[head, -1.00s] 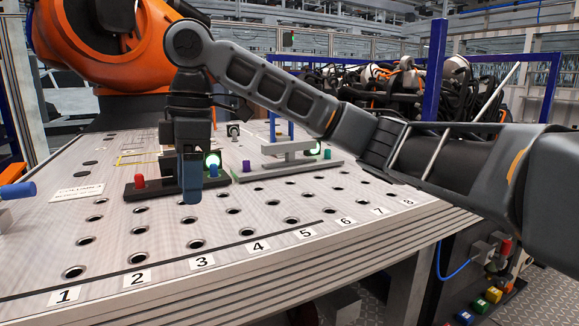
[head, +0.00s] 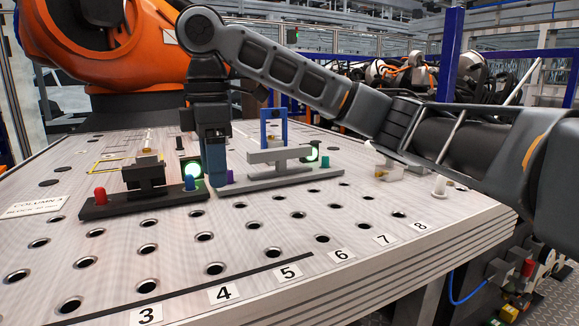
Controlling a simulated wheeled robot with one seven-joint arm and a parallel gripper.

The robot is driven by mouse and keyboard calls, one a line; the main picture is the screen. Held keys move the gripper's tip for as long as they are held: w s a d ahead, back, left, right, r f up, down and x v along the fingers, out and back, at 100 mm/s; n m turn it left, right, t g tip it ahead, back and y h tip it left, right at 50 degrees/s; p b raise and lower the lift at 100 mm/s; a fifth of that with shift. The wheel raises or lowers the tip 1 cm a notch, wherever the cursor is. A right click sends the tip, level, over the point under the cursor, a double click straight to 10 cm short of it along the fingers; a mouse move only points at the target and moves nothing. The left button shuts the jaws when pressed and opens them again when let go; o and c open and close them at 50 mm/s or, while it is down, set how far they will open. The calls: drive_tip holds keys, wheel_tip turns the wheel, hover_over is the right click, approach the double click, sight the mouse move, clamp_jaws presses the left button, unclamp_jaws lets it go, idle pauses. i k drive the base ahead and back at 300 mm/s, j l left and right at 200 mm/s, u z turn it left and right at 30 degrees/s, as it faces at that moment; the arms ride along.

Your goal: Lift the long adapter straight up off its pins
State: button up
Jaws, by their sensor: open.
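Two adapter-like parts lie on the perforated metal table; I cannot tell which is the long adapter. The dark one (head: 125,205) at left has a red knob (head: 100,195), a blue knob (head: 189,183) and a black raised block. The light grey one (head: 290,179) at right has a raised grey bar (head: 280,154), with a purple and a green knob at its ends. Pins beneath them are hidden. My gripper (head: 217,180) points down, open and empty, between the two, in front of the grey one's left end, partly covering it. Contact cannot be judged.
A blue frame (head: 273,128) stands behind the grey part. Small white fittings (head: 440,186) sit at the table's right. Rows of holes and numbered labels (head: 290,272) fill the clear front area. An orange robot arm (head: 100,50) stands behind at left.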

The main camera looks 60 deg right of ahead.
sight(281, 175)
drive_tip(key=i+l, duration=0.1)
drive_tip(key=l, duration=0.7)
drive_tip(key=i+l, duration=0.1)
drive_tip(key=l, duration=0.65)
